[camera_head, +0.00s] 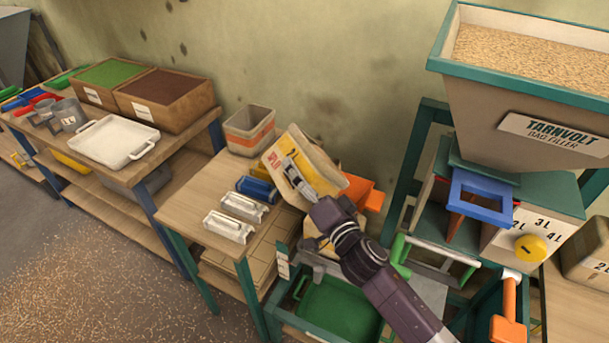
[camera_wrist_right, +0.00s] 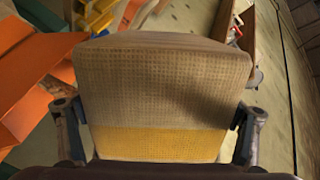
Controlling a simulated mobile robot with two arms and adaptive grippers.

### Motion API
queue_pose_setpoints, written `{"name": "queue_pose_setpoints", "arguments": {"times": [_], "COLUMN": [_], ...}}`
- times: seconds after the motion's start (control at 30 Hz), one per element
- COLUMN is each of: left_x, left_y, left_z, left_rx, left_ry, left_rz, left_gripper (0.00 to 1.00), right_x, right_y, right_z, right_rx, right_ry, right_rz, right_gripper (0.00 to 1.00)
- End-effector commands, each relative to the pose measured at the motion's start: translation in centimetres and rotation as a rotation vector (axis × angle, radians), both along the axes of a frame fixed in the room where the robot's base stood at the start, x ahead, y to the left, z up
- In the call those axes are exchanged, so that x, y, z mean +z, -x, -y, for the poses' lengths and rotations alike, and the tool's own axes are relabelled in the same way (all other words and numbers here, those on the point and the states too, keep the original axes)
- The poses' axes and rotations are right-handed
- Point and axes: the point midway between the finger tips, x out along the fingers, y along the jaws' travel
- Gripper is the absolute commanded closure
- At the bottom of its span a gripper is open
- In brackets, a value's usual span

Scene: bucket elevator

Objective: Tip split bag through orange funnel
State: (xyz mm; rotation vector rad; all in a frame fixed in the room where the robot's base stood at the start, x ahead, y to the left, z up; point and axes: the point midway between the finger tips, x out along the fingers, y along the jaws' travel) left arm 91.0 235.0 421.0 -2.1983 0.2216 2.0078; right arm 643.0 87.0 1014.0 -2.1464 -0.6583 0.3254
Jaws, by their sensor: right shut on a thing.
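The split bag (camera_head: 306,172), cream with a yellow band and dark print, is tilted above the right end of the wooden table. My right gripper (camera_head: 318,203) is shut on it. In the right wrist view the bag (camera_wrist_right: 160,90) fills the middle, its woven face between the two fingers of the gripper (camera_wrist_right: 160,115). The orange funnel (camera_head: 372,197) shows just right of and behind the bag, partly hidden by it. An orange surface (camera_wrist_right: 25,85) lies left of the bag in the wrist view. Whether grain leaves the bag cannot be seen. My left gripper is not in view.
A striped bin (camera_head: 249,130), a blue block (camera_head: 257,189) and white-topped blocks (camera_head: 230,226) stand on the table (camera_head: 185,200). A green tray (camera_head: 335,310) is below my right arm. The grain-filled hopper (camera_head: 510,90) and green frame (camera_head: 415,160) stand at right.

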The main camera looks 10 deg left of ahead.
Motion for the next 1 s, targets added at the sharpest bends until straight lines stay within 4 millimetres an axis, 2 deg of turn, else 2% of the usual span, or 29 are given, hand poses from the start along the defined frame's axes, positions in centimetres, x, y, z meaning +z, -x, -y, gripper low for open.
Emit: {"name": "queue_pose_setpoints", "arguments": {"times": [0.03,0.67,1.0], "left_x": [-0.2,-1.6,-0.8], "left_y": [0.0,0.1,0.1], "left_z": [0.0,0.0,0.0], "left_rx": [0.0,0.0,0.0], "left_ry": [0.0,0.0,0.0], "left_rz": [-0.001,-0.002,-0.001], "left_gripper": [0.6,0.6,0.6], "right_x": [0.5,-0.9,0.1], "right_y": [0.0,-0.1,-0.2], "right_z": [-0.1,-0.1,0.1], "right_rx": [0.004,0.005,0.005], "right_ry": [-0.013,-0.112,-0.186], "right_rz": [0.007,-0.062,-0.114], "right_gripper": [0.72,0.72,0.72]}}
